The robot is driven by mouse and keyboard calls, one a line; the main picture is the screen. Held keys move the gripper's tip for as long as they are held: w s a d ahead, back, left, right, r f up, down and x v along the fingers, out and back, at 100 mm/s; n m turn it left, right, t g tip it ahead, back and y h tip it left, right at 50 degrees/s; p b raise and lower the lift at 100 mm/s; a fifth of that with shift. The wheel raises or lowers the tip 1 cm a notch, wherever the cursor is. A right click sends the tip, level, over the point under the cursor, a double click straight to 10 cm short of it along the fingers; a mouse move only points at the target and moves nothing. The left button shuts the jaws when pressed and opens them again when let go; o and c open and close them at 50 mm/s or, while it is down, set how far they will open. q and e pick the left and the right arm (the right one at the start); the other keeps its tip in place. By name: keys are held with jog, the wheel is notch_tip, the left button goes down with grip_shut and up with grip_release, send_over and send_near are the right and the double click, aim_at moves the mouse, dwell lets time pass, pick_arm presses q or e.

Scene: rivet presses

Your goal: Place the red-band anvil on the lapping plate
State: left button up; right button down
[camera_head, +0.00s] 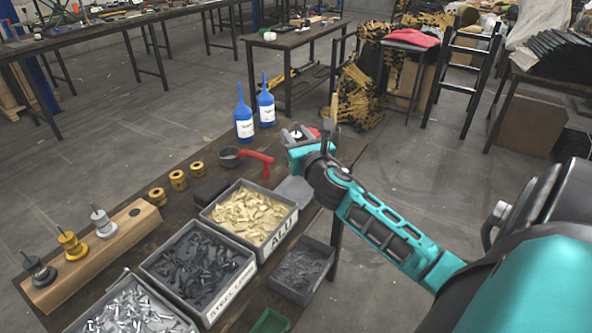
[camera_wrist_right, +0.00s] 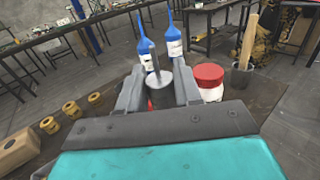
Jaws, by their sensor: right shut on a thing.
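My right gripper (camera_head: 296,135) is over the far right part of the table. In the right wrist view its fingers (camera_wrist_right: 159,92) are shut on a dark grey cylinder with a lighter top and a thin upright rod, an anvil (camera_wrist_right: 160,84). A flat grey piece (camera_head: 293,190), possibly the lapping plate, lies below my right wrist, beside the ALU bin; I cannot tell for sure. Black (camera_head: 40,270), yellow (camera_head: 72,246) and silver (camera_head: 103,224) anvils stand on a wooden block (camera_head: 130,236). My left gripper is not in view.
Bins of light pieces (camera_head: 270,238), dark pieces (camera_head: 246,279) and small dark parts (camera_head: 297,293) fill the middle and right. Two blue bottles (camera_head: 243,128) stand behind. A red-lidded jar (camera_wrist_right: 209,75) is right of my fingers.

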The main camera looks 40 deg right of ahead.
notch_tip(320, 180, down, 7)
jog(key=b, duration=0.2)
jog(key=shift+f+b, duration=0.1)
jog(key=shift+b, duration=0.25)
jog(key=shift+f, duration=0.1)
jog(key=c, duration=0.8)
grip_release()
jog(key=shift+s, duration=0.1)
jog(key=v, duration=1.1)
jog(key=shift+s+a, duration=0.2)
jog(key=shift+s, duration=0.15)
